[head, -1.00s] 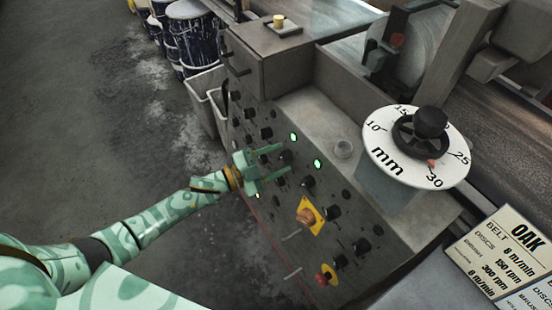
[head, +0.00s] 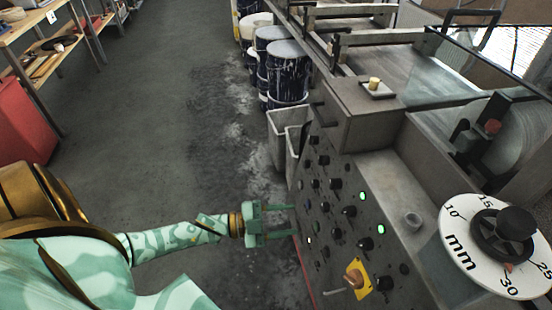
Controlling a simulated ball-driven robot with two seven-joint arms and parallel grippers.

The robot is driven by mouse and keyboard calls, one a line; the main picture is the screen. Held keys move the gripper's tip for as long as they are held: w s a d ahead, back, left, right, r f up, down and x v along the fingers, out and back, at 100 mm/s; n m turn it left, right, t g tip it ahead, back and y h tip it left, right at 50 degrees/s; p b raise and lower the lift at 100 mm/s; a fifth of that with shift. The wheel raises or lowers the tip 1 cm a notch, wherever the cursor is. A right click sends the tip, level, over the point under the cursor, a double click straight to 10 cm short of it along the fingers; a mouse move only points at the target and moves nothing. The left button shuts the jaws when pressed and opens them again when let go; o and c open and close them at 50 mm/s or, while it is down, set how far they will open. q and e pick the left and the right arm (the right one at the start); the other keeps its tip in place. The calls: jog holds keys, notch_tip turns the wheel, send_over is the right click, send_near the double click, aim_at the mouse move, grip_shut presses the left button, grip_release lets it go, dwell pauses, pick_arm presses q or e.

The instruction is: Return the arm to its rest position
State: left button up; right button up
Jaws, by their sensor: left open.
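My left gripper (head: 281,221) shows in the head view, at the end of my green patterned arm (head: 185,237) that comes in from the left. Its two fingers are apart with nothing between them. They point right, at the left edge of the grey control panel (head: 345,235); I cannot tell whether the tips touch it. The panel carries several black knobs, two lit green lamps and an orange-brown knob (head: 354,276) on a yellow plate. My right gripper is not in view.
A white mm dial (head: 460,255) with a black handwheel stands at the right. Grey bins (head: 285,124) and paint-stained drums (head: 287,75) line the machine's far side. A red cabinet (head: 22,125) and wooden shelves (head: 30,20) stand at the upper left. The floor between is clear.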

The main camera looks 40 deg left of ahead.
pick_arm(q)
jog(key=shift+v, duration=1)
